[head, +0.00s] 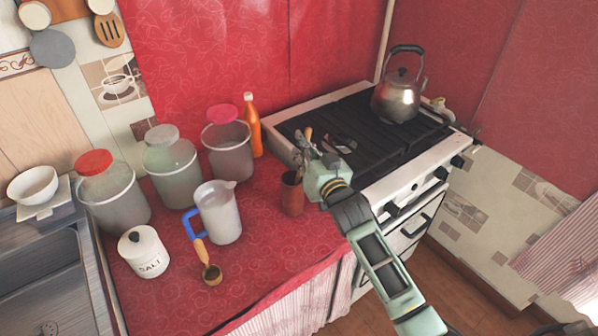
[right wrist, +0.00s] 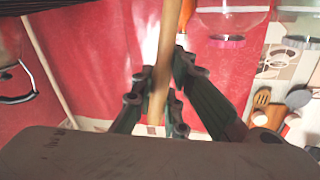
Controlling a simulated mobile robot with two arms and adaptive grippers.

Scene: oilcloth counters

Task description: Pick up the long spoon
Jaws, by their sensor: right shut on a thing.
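My right gripper (head: 308,157) is just above a reddish-brown utensil cup (head: 291,195) near the counter's right end, beside the stove. In the right wrist view its fingers are shut on a long, pale wooden handle (right wrist: 163,55), which I take to be the long spoon. The spoon's wooden end (head: 308,133) shows just above the fingers in the head view. The spoon's other end is hidden, so I cannot tell whether it is still inside the cup. My left gripper is not in view.
A short wooden-handled scoop (head: 207,263) lies on the red counter by a measuring jug (head: 219,213). A salt jar (head: 143,252), several lidded jars and an orange bottle (head: 251,125) stand left and behind. A kettle (head: 396,99) is on the stove (head: 375,145).

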